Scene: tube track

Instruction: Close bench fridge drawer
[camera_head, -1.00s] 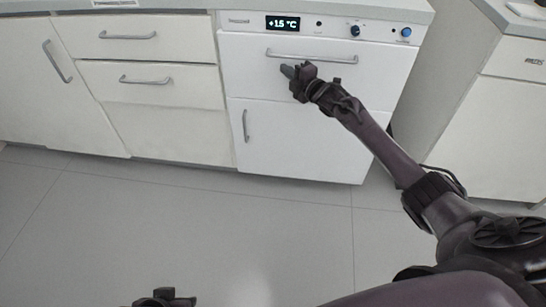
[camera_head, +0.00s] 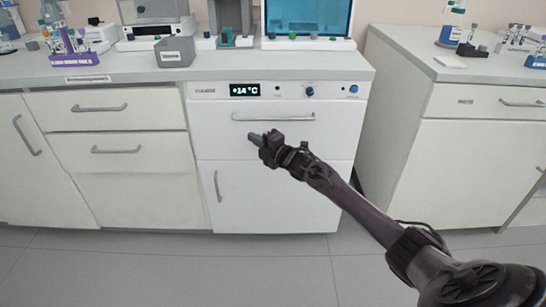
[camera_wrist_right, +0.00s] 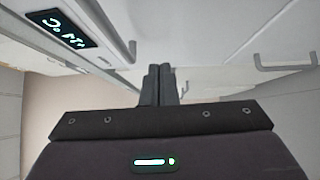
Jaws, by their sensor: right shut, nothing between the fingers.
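The white bench fridge has a control strip with a lit display (camera_head: 245,90) and knobs on top. Below it is the fridge drawer front (camera_head: 215,140) with a long bar handle (camera_head: 273,117). The drawer front looks about flush with the fridge body, with no open gap visible. My right gripper (camera_head: 255,139) is shut and empty, in front of the drawer just below the handle's left part. Whether the tips touch the drawer front, I cannot tell. In the right wrist view, the closed fingers (camera_wrist_right: 159,75) point towards a pale surface. My left gripper is out of view.
Below the drawer is a fridge door with an upright handle (camera_head: 218,186). White cabinets (camera_head: 120,150) stand to the left. A grey box (camera_head: 175,51) and a purple tube rack (camera_head: 78,52) sit on the bench. Another cabinet (camera_head: 455,160) is at the right. The floor in front is clear.

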